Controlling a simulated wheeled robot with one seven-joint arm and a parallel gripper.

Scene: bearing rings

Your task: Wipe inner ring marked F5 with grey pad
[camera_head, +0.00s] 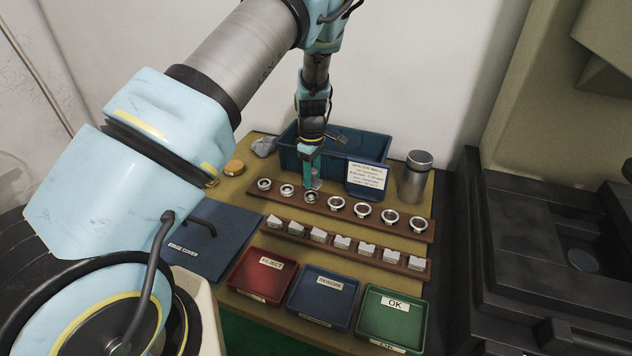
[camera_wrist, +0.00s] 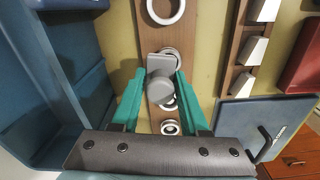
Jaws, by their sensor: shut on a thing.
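My gripper (camera_head: 312,170) has teal fingers and is shut on a grey piece with a rounded end (camera_wrist: 160,87), which looks like the grey pad. In the wrist view, my gripper (camera_wrist: 158,95) holds it over the ring rail (camera_wrist: 153,40), partly hiding a ring (camera_wrist: 171,59) and the ring below it. In the head view the grey pad (camera_head: 316,181) is just behind the rail (camera_head: 436,232), near the third ring from the left (camera_head: 310,196). Contact with a ring cannot be told. Several metal rings stand along the rail; F5 cannot be read on any.
A blue bin (camera_head: 286,150) with a white card (camera_head: 367,176) stands behind the rail, beside a metal canister (camera_head: 415,178). A row of pale blocks (camera_head: 342,242) lies in front.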

